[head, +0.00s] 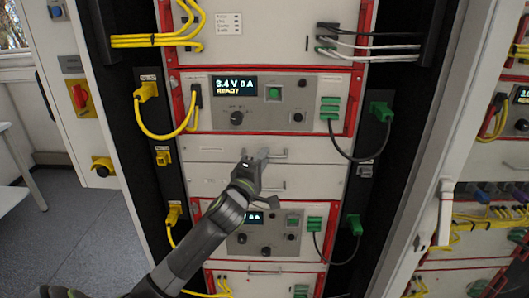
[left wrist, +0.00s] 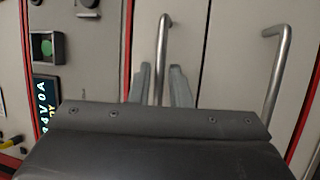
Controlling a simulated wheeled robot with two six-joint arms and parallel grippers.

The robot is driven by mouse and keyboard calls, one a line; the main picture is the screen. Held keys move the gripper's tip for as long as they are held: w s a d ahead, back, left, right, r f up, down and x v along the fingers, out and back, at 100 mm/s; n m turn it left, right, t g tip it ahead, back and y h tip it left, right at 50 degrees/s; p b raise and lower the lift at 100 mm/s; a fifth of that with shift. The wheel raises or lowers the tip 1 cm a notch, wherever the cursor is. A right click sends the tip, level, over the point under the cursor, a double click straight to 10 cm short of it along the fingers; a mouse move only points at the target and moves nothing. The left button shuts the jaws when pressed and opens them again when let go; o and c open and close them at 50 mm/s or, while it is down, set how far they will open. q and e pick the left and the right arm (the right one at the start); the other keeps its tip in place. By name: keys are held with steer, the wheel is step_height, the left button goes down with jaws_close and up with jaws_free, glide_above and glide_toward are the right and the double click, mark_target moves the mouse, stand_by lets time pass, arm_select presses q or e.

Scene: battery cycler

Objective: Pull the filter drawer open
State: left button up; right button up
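Two plain light-grey panels lie between the instrument modules, and I cannot tell which is the filter drawer. The upper panel (head: 213,150) has a metal bar handle (head: 279,156); the lower panel (head: 210,180) has a similar handle (head: 273,187). Both appear flush with the rack. My left gripper (head: 254,156) is in front of the upper panel, by its handle. In the left wrist view my gripper (left wrist: 162,88) is open, with the upper handle (left wrist: 162,45) between its fingers and gaps on both sides. Contact is not visible. The lower handle (left wrist: 276,70) stands to the right.
A red-edged module with a lit display (head: 236,87) sits above the panels; another module (head: 265,238) is below, partly behind my left arm. Yellow cables (head: 165,132) and a green-plugged dark cable (head: 372,150) hang at the sides. An open door edge (head: 425,150) stands at right.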

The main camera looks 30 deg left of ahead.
arm_select(q)
steer(key=shift+w+r, duration=0.15)
steer(key=shift+w, duration=0.4)
arm_select(e)
steer(key=shift+d+r, duration=0.25)
arm_select(q)
steer(key=shift+c, duration=0.5)
jaws_close()
steer(key=shift+s+f, duration=0.1)
steer(key=shift+f, duration=0.1)
arm_select(e)
steer(key=shift+s+f, duration=0.1)
steer(key=shift+f, duration=0.05)
